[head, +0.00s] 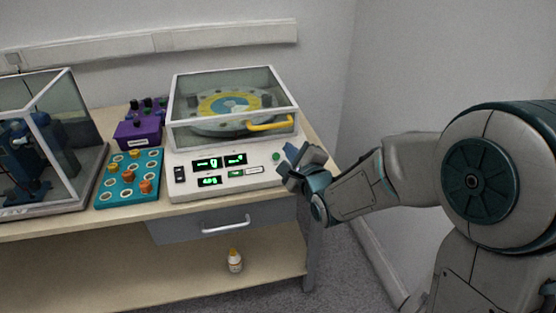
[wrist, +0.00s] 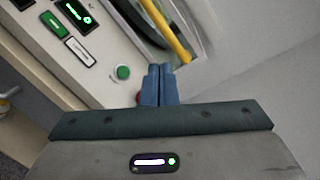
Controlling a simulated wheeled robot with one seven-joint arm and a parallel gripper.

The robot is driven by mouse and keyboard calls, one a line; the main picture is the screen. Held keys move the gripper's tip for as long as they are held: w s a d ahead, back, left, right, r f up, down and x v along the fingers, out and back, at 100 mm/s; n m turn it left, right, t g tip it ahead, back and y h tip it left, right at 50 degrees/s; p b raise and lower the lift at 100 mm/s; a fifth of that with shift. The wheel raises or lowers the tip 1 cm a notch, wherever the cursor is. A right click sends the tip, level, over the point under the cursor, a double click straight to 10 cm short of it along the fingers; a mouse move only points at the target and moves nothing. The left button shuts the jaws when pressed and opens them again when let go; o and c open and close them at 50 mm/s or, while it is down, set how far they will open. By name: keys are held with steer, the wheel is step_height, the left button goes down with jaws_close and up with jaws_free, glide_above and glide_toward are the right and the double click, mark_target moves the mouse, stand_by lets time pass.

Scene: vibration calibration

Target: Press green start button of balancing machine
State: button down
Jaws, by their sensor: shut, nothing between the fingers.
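The balancing machine (head: 180,157) stands on the bench with its clear lid down over a round disc (head: 228,105). Its round green start button (head: 276,156) is at the right end of the front panel; it also shows in the wrist view (wrist: 123,72). My gripper (head: 291,160) is shut and empty, just right of the button in the head view. In the wrist view the blue fingertips (wrist: 159,72) are together, a little right of the green button, not covering it. I cannot tell whether they touch the panel. A red part near the fingers is mostly hidden.
A yellow lid handle (head: 271,124) is above the button. Lit green displays (head: 207,163) and a black switch (head: 180,174) are on the panel. A teal tray (head: 108,192) with knobs, purple boxes (head: 138,132) and a clear-sided case (head: 45,140) stand left. A bottle (head: 235,261) is on the lower shelf.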

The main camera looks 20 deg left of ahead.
mark_target(280, 157)
steer(key=shift+s+a+m+y, duration=0.15)
steer(key=shift+a+m+y, duration=0.15)
steer(key=shift+a+y, duration=0.25)
steer(key=shift+w+a+f+b, duration=0.5)
steer(key=shift+w+f+b, duration=0.3)
steer(key=shift+f, duration=0.25)
steer(key=shift+w+a+f+b, duration=0.6)
steer(key=shift+w+f, duration=0.3)
steer(key=shift+f, duration=0.2)
steer(key=shift+w+a+f+b, duration=0.45)
steer(key=shift+w+f+b, duration=0.35)
steer(key=shift+f, duration=0.25)
steer(key=shift+w, duration=0.1)
steer(key=shift+w+a+f+b, duration=0.1)
steer(key=shift+w+f+b, duration=0.1)
steer(key=shift+f+b, duration=0.2)
